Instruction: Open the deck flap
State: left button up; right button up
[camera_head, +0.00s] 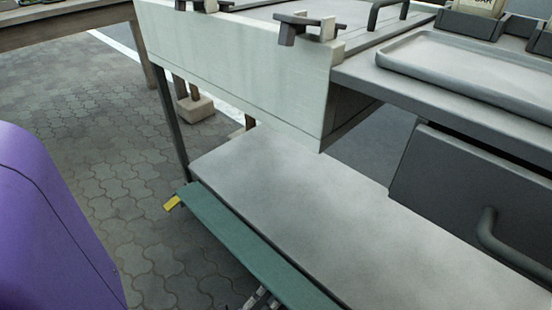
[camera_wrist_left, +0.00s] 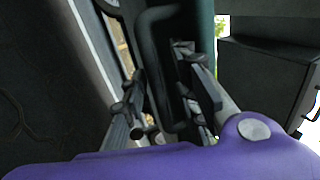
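A long green panel (camera_head: 250,245) runs along the near edge of the lower shelf, with a yellow tab (camera_head: 172,203) at its far end. It may be the deck flap; I cannot tell for sure. My left gripper (camera_head: 262,299) barely shows at the bottom edge, beside the panel. In the left wrist view its two fingers (camera_wrist_left: 170,108) stand apart on either side of a dark bent handle (camera_wrist_left: 150,55). I cannot tell whether they touch it. The green panel (camera_wrist_left: 203,30) shows behind. My right gripper is out of view.
The pale lower shelf (camera_head: 300,200) is bare. Above it are a whitish front panel (camera_head: 235,75), a grey tray (camera_head: 470,75) and turn latches (camera_head: 308,25). A dark panel with a handle (camera_head: 490,232) is at right. Paved ground (camera_head: 95,130) is clear at left.

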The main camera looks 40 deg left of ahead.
aim_at(269, 286)
pick_arm(q)
jog(key=shift+w+r, duration=0.1)
jog(key=shift+r, duration=0.05)
dwell(0.3)
jog(key=shift+r, duration=4.9)
jog(key=shift+v, duration=1.25)
jog(key=s, duration=0.6)
jog(key=shift+s+f, duration=0.3)
jog(key=shift+f, duration=0.15)
jog(key=shift+a, duration=0.1)
jog(key=shift+c, duration=0.2)
